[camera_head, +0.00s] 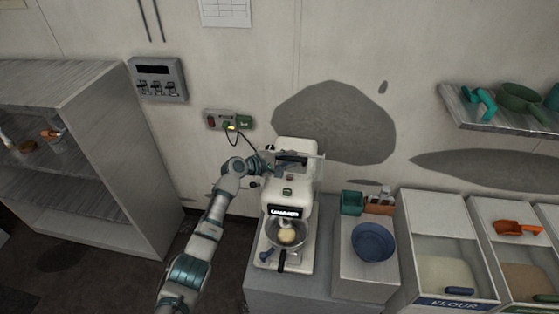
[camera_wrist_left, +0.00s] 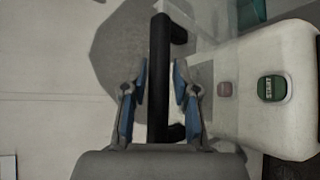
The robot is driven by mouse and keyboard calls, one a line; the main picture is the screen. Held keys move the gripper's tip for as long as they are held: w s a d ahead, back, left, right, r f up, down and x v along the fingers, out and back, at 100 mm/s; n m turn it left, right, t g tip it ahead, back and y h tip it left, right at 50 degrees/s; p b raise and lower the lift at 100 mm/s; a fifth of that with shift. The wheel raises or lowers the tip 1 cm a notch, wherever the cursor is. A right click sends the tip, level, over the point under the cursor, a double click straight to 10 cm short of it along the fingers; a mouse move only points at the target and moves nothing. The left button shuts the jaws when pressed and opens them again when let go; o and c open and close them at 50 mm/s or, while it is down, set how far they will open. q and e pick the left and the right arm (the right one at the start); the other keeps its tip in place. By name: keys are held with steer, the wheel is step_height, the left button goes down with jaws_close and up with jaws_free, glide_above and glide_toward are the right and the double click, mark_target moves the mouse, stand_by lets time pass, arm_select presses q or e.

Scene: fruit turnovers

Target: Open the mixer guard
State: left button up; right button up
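The white mixer (camera_head: 299,213) stands on a grey counter, with a metal bowl (camera_head: 272,236) holding pale dough at its front. A clear guard panel (camera_head: 315,168) with a black handle (camera_head: 291,160) shows at the mixer's top; its exact angle is hard to tell. My left gripper (camera_head: 262,169) is at the left of this handle. In the left wrist view, the open fingers of my left gripper (camera_wrist_left: 160,66) stand on either side of the black handle (camera_wrist_left: 160,40), with small gaps. A green START button (camera_wrist_left: 271,87) is beside it. My right gripper is out of view.
A blue bowl (camera_head: 373,243) and a teal container (camera_head: 352,203) stand right of the mixer. Flour and other bins (camera_head: 440,240) are farther right. A shelf unit (camera_head: 95,170) stands left. A wall switch box (camera_head: 228,120) is behind my left arm.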

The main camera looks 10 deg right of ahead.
arm_select(q)
steer(key=v, duration=1.1)
steer(key=shift+a, duration=0.35)
steer(key=shift+s+d+r, duration=0.1)
steer(key=shift+d, duration=0.05)
